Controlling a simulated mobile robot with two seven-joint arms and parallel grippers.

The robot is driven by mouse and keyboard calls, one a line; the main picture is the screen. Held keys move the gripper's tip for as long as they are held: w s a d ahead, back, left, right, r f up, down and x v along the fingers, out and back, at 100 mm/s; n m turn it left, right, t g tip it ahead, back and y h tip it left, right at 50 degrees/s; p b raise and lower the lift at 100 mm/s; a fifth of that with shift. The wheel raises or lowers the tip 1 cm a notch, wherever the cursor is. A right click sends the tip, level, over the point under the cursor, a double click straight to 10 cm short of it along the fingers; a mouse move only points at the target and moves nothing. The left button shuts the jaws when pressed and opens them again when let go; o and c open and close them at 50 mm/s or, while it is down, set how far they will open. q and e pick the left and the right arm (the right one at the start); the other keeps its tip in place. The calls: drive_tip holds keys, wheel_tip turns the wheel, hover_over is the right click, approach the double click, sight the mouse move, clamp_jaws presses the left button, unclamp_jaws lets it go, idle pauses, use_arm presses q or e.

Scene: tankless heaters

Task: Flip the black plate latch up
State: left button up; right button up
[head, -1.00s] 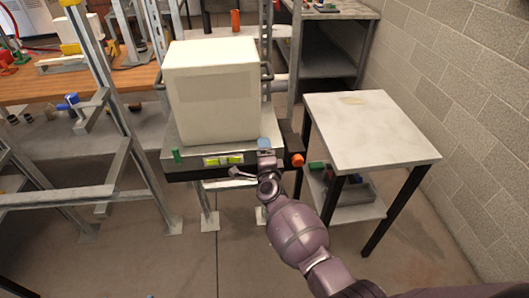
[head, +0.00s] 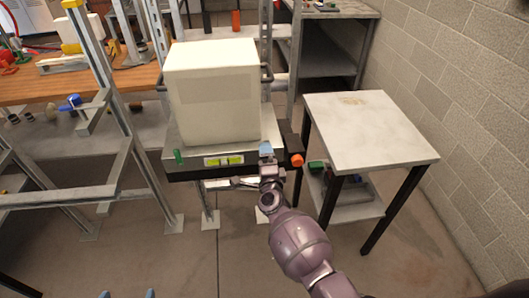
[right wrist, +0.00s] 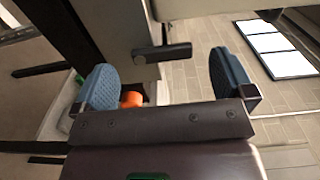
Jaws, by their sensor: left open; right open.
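A white box-shaped heater (head: 212,95) stands on a grey metal base with a black front strip (head: 195,174). My right gripper (head: 266,150) is at the right part of that base's front, beside an orange knob (head: 297,160). In the right wrist view, my right gripper (right wrist: 165,82) is open and empty. A short black bar (right wrist: 165,51) on a pale bracket shows between and beyond its fingertips, apart from them; it may be the black plate latch. I cannot make out the latch in the head view. My left gripper (head: 128,294) is open, only its blue tips showing at the bottom edge.
A pale-topped side table (head: 365,135) stands to the right, near a block wall. Metal frames (head: 110,100) and a wooden bench (head: 100,88) are on the left. The floor in front is clear. The orange knob also shows in the right wrist view (right wrist: 131,99).

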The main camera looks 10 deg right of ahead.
use_arm(q)
drive_tip(key=shift+p+v, duration=0.85)
drive_tip(key=shift+p, duration=0.25)
use_arm(e)
drive_tip(key=s, duration=0.7)
drive_tip(key=shift+s+a, duration=0.15)
drive_tip(key=shift+s, duration=0.15)
use_arm(q)
drive_tip(key=shift+w+a+r, duration=0.1)
